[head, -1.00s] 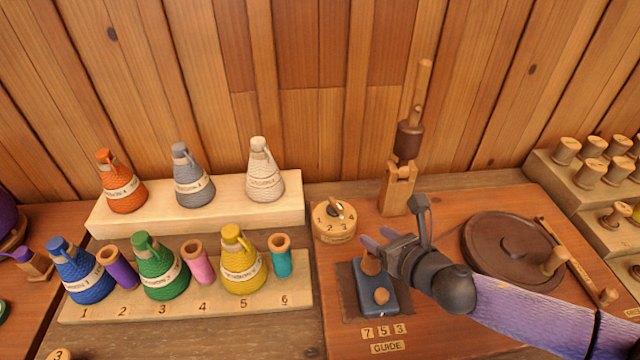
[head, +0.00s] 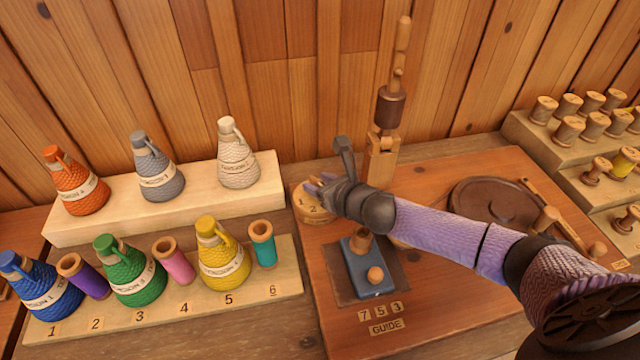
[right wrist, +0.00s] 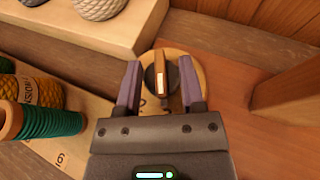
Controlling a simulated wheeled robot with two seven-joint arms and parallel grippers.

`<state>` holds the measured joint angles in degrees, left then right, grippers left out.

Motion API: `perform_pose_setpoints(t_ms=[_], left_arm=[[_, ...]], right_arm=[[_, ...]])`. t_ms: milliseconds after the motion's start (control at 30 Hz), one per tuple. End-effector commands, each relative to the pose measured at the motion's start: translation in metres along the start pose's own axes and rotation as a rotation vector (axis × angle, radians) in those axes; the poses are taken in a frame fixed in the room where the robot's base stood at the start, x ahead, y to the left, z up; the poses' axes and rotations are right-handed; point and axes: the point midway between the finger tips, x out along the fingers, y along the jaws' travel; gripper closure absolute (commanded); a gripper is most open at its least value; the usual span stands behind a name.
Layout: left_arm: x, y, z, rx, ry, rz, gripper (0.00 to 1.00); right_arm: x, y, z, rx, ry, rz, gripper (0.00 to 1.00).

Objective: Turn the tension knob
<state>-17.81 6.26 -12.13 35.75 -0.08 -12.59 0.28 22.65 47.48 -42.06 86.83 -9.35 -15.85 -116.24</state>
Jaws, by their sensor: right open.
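The tension knob is a round wooden dial with numbers (head: 304,208), at the left edge of the reddish work board in the head view. My right gripper (head: 316,187) is over it and hides most of it. In the right wrist view the dark knob with a wooden grip bar and pale mark (right wrist: 158,82) stands between the two fingers of my right gripper (right wrist: 160,85). The fingers are open, one on each side of the bar, with gaps showing. I cannot tell how far down they reach. My left gripper is not in view.
A blue block with wooden pegs (head: 363,272) stands just in front of the dial, below my right arm. A wooden post (head: 381,160) rises behind. Yarn cones, such as the yellow one (head: 224,262), stand on stepped racks to the left. A dark round plate (head: 490,205) lies right.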

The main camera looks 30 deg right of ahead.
Motion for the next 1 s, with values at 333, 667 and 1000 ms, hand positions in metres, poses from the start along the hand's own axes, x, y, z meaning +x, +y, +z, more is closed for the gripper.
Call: perform_pose_setpoints(t_ms=[333,667,1000], left_arm=[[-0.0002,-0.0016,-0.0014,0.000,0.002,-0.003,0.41],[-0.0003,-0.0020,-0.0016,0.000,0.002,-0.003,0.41],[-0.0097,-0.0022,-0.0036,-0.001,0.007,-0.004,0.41]], right_arm=[[-0.0005,0.0000,0.0003,0.000,0.000,0.000,0.90],[-0.0006,0.0001,0.0003,0.001,0.000,-0.001,1.00],[-0.0012,0.0023,0.0024,0.042,-0.001,-0.095,1.00]])
